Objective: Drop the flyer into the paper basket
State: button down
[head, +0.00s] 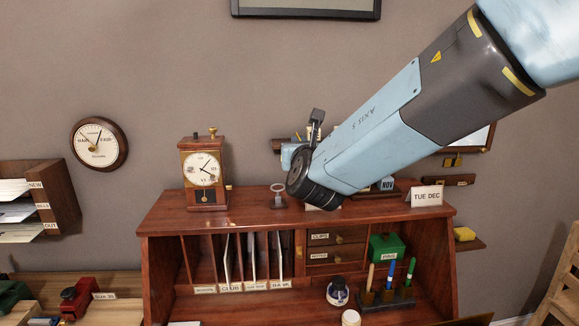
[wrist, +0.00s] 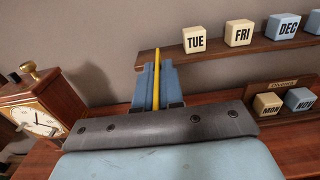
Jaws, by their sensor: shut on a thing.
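My gripper (wrist: 156,92) shows in the wrist view as two blue fingers. They are shut on a thin yellow strip (wrist: 157,62), which looks like the flyer seen edge-on and upright. It stands up between the fingertips, in front of a wall shelf. In the head view my gripper is mostly hidden behind my arm, above the top of the desk bookcase, so the flyer's face cannot be made out there. No paper basket shows in either view.
A mantel clock (head: 203,172) stands on top of the wooden desk bookcase (head: 245,212). Lettered blocks sit on the wall shelf (wrist: 215,45). Letter trays (head: 40,198) are at far left. Pens (head: 388,278) stand below right.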

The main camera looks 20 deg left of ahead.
notch_tip(320, 180, down, 6)
jog(key=w+a, duration=0.1)
jog(key=a, duration=0.1)
dwell(0.4)
jog(key=shift+a, duration=0.1)
jog(key=c, duration=1.3)
grip_release()
jog(key=shift+o, duration=0.2)
jog(key=v, duration=1.2)
jog(key=shift+r, duration=0.1)
